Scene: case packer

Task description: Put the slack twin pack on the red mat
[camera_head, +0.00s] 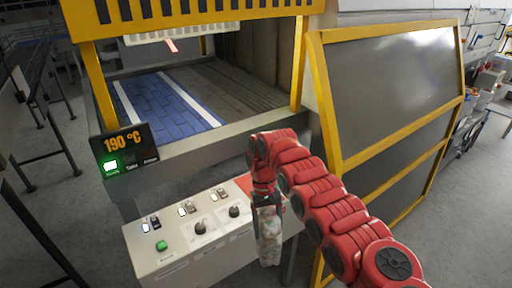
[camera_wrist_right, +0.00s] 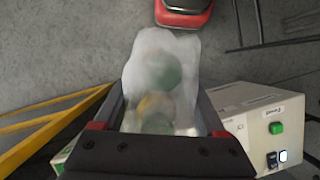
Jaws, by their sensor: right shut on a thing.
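My right gripper (camera_head: 267,203) is shut on the slack twin pack (camera_head: 269,240), which hangs below it in front of the control box. In the right wrist view the pack (camera_wrist_right: 160,75) is cloudy, wrinkled film with two round greenish and yellowish items inside, between the two fingers (camera_wrist_right: 160,118). My left gripper is not in view.
The pale control box (camera_head: 185,257) has knobs, switches and a green button (camera_head: 161,246). Behind it stands a yellow-framed machine with a blue and grey conveyor (camera_head: 165,105) and a 190 °C display (camera_head: 124,147). A yellow-framed dark panel (camera_head: 390,85) stands to the right.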

